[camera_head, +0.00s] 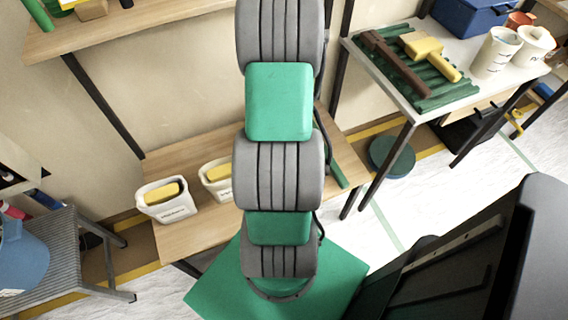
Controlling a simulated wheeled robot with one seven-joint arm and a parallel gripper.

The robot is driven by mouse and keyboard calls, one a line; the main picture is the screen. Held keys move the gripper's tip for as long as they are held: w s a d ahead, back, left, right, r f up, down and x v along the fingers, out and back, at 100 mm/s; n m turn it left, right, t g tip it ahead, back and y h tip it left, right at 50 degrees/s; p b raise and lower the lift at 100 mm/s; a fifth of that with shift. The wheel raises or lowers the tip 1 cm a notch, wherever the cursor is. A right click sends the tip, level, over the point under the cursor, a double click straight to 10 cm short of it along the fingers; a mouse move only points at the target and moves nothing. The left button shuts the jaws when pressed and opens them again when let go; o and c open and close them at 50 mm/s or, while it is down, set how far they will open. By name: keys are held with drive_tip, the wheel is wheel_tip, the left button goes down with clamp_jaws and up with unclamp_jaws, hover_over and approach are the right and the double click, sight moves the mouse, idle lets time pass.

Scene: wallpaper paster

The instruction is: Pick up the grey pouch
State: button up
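I cannot make out a grey pouch anywhere in the head view. My arm, in grey and green sections, rises through the middle of the picture and leaves it at the top edge. My gripper is outside the view, so its state does not show. My arm hides part of the wooden shelf and the wall behind it.
A low wooden shelf (190,240) holds white tubs (167,201) with yellow contents. A white table (404,96) at right bears a green ribbed mat (440,92), brushes, white cups (497,52) and a blue box (468,14). A blue bucket (22,262) stands left.

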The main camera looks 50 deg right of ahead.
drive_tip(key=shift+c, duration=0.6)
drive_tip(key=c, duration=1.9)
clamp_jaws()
